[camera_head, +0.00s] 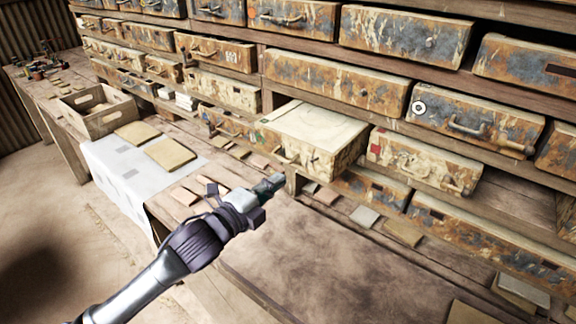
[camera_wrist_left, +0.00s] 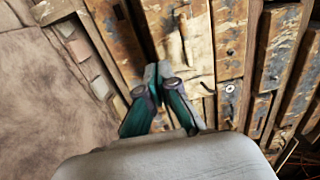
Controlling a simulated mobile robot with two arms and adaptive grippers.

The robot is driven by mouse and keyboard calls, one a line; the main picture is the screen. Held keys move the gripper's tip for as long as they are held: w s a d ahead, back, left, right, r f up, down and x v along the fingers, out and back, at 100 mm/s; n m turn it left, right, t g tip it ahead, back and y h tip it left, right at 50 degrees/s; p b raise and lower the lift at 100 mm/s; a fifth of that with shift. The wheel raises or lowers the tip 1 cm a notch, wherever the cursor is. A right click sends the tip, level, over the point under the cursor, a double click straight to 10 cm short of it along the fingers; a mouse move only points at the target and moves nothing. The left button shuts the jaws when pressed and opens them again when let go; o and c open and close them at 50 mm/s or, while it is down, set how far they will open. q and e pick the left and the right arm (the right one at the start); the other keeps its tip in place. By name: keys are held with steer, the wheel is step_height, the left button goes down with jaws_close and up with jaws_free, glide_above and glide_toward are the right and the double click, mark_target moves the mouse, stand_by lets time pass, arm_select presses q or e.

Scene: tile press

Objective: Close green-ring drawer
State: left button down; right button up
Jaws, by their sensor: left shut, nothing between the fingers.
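One drawer (camera_head: 308,132) is pulled well out of the cabinet in the head view, with its pale top showing. A small greenish mark shows at the left of its worn front; I cannot make out a clear ring. My left gripper (camera_head: 273,183) is shut and empty, in front of and below this drawer's front, apparently apart from it. In the left wrist view the shut teal fingers (camera_wrist_left: 157,72) point at the worn drawer fronts; which drawer lies straight ahead is hard to tell. My right gripper is not in view.
A drawer with a white ring (camera_head: 420,107) and a drawer with a red mark (camera_head: 420,160) are to the right. A wooden crate (camera_head: 97,112) stands on the bench at left. Loose tiles lie near a white sheet (camera_head: 130,178).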

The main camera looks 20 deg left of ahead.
mark_target(295, 167)
arm_select(q)
steer(key=p+x, duration=0.1)
steer(key=x, duration=0.3)
steer(key=shift+w, duration=0.2)
steer(key=shift+d, duration=0.1)
